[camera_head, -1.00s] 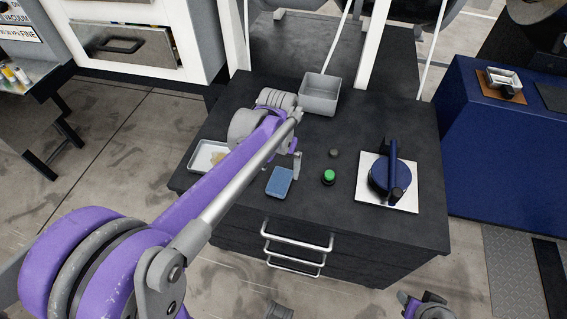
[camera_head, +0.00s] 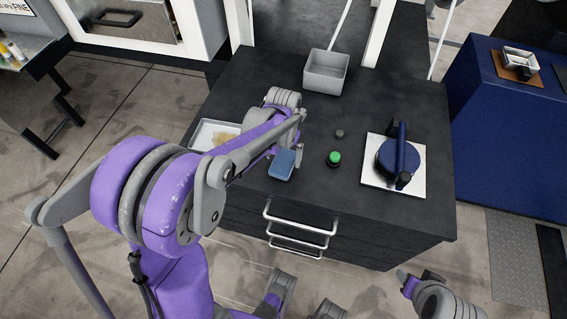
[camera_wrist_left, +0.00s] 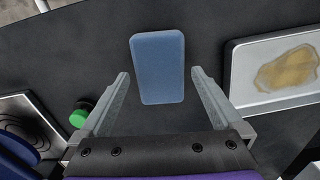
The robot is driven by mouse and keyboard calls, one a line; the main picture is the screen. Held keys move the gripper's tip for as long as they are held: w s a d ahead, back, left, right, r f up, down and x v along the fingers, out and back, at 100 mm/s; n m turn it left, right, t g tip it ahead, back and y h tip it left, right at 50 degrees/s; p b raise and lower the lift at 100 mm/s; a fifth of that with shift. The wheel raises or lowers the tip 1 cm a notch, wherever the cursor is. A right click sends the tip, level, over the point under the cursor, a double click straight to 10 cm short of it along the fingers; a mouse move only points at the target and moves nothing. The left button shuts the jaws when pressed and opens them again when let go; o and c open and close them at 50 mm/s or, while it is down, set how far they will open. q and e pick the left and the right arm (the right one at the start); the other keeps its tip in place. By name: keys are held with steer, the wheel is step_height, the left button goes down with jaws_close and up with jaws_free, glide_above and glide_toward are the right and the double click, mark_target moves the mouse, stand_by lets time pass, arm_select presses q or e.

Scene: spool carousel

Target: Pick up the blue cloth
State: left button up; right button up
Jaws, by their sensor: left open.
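The blue cloth (camera_head: 282,164) is a flat, rounded rectangular block near the front edge of the dark worktop. My left gripper (camera_head: 286,150) is over the worktop beside it, partly hidden by its own arm. In the left wrist view the cloth (camera_wrist_left: 158,68) lies ahead, with its near end between the two spread fingers (camera_wrist_left: 158,80). The fingers are open and empty, with a gap on either side of the cloth. Part of my right arm (camera_head: 430,290) shows at the lower right; its jaws are not clear.
A white tray (camera_head: 203,135) with a tan stain is left of the cloth. A green button (camera_head: 334,158) and a small dark knob (camera_head: 339,133) are to its right. A grey bin (camera_head: 325,73) stands behind; a blue round device (camera_head: 398,160) sits on a white plate (camera_head: 377,183).

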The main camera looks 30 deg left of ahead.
mark_target(283, 160)
arm_select(q)
steer(key=shift+f, duration=0.85)
steer(key=c, duration=1.2)
step_height(283, 160, up, 10)
steer(key=shift+r+p, duration=0.1)
steer(key=shift+p, duration=0.55)
steer(key=o, duration=0.8)
steer(key=shift+c, duration=0.2)
steer(key=c, duration=0.6)
